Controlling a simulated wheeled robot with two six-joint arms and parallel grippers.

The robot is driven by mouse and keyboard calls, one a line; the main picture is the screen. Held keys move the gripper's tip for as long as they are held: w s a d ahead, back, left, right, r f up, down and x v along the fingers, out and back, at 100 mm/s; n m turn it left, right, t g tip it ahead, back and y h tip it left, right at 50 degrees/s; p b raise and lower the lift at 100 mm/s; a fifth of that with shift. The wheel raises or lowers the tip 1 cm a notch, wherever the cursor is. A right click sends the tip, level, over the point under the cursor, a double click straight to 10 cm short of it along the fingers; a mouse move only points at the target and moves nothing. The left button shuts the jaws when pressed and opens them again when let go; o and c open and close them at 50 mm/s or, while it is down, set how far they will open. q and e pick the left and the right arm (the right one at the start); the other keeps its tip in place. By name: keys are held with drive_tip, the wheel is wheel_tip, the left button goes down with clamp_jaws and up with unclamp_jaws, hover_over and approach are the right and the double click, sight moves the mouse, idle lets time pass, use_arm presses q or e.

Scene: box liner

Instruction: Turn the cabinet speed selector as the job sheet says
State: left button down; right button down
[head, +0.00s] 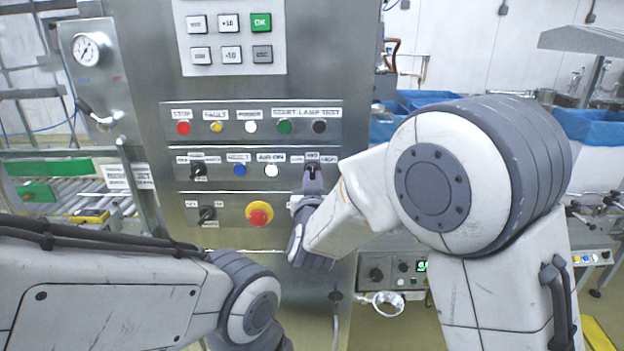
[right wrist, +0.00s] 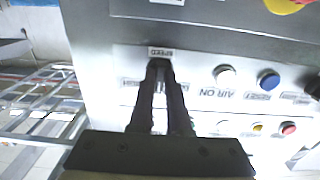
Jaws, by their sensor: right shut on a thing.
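The cabinet (head: 240,85) has a row of controls whose rightmost one is the speed selector, with a MID label (head: 313,155) above it and a HIGH label (head: 329,160) to the right. My right gripper (head: 313,170) is at this selector. In the right wrist view my gripper (right wrist: 161,68) is shut on the selector knob (right wrist: 160,86), seen between the two fingers. The fingers hide most of the knob, so I cannot tell its pointer direction. My left arm comes in low at the left; its gripper is out of view. A white printed sign (head: 128,176) stands left of the panel, its words too small to read surely.
Close by are the white AIR ON button (head: 271,171), blue button (head: 239,170) and another black selector (head: 199,171). Below are a red emergency stop (head: 259,214) and a black selector (head: 207,214). A lamp row (head: 250,126) runs above. A roller conveyor (head: 80,175) lies left.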

drive_tip(key=c, duration=0.9)
unclamp_jaws()
drive_tip(key=s+b, duration=0.3)
drive_tip(key=s, duration=0.7)
drive_tip(key=shift+s, duration=0.25)
